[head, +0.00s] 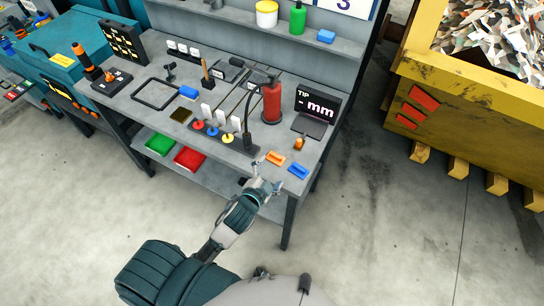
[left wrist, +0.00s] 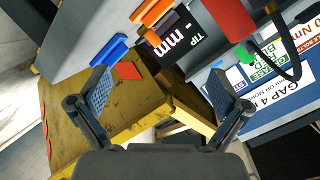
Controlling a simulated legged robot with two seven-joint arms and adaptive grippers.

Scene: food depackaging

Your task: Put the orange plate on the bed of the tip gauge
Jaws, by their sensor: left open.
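The orange plate (head: 275,158) lies on the bench top near its front right edge; it also shows at the top of the left wrist view (left wrist: 150,12). The tip gauge (head: 318,103) stands behind it, with a dark screen reading "TIP - mm" and a flat dark bed (head: 310,127) in front; its screen also shows in the left wrist view (left wrist: 176,42). My left gripper (head: 268,180) is open and empty, just in front of the bench edge, short of the orange plate. The left wrist view shows its two fingers (left wrist: 160,98) spread apart. My right gripper is not in view.
A blue plate (head: 298,171) lies right of the orange plate. A small orange-brown knob (head: 299,144) stands between plate and gauge. A red extinguisher-like bottle (head: 271,103) stands left of the gauge. A yellow skip (head: 460,95) is to the right, with open floor before it.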

